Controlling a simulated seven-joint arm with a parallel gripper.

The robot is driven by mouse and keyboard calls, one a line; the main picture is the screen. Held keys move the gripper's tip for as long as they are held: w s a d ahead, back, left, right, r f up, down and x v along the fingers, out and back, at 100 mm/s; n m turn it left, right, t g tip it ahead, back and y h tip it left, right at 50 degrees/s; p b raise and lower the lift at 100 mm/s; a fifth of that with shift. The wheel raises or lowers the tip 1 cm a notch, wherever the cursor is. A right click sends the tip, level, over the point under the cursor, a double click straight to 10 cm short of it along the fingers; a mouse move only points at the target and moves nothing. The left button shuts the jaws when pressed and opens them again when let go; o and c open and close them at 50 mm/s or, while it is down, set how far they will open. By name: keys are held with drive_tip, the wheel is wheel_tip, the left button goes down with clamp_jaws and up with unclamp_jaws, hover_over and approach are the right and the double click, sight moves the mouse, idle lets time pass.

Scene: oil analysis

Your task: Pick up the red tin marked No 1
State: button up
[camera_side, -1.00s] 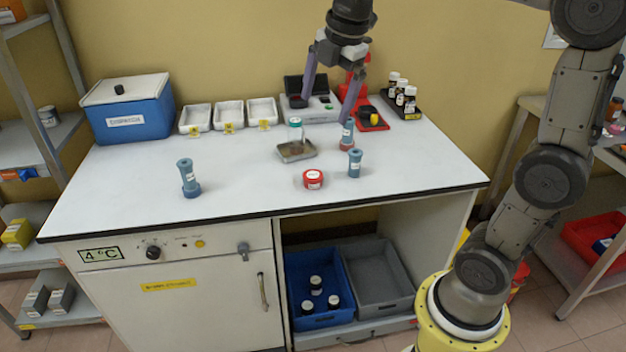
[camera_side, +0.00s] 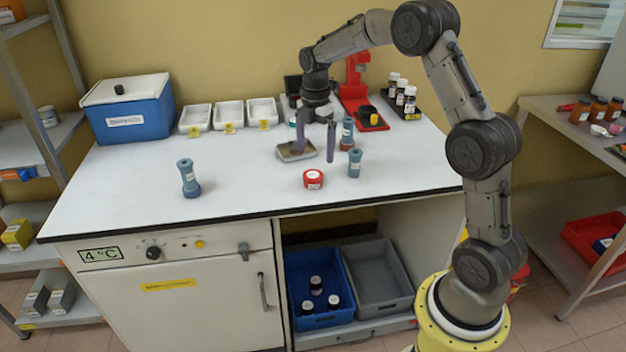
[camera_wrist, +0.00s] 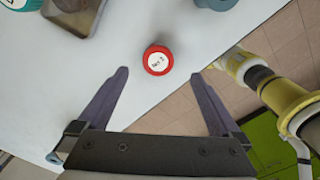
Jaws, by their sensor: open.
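The red tin (camera_side: 313,179) stands on the white worktop near its front edge, with a white label on its lid. In the wrist view the red tin (camera_wrist: 158,60) lies ahead of the fingertips, roughly midway between them; the label's print is too small to read surely. My gripper (camera_side: 316,157) is open and empty, above the worktop and behind the tin in the side view. Its two purple-grey fingers are spread apart in the wrist view (camera_wrist: 166,72) and do not touch the tin.
A blue-grey container (camera_side: 355,163) stands close to the right of the tin, and another (camera_side: 189,178) stands farther left. A metal tray (camera_side: 284,154) lies behind the tin.

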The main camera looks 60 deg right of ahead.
sight(313, 174)
drive_tip(key=f, duration=0.7)
drive_tip(key=shift+w+a+f, duration=0.1)
drive_tip(key=shift+w+a, duration=0.05)
drive_tip(key=shift+a, duration=0.1)
drive_tip(key=c, duration=1.4)
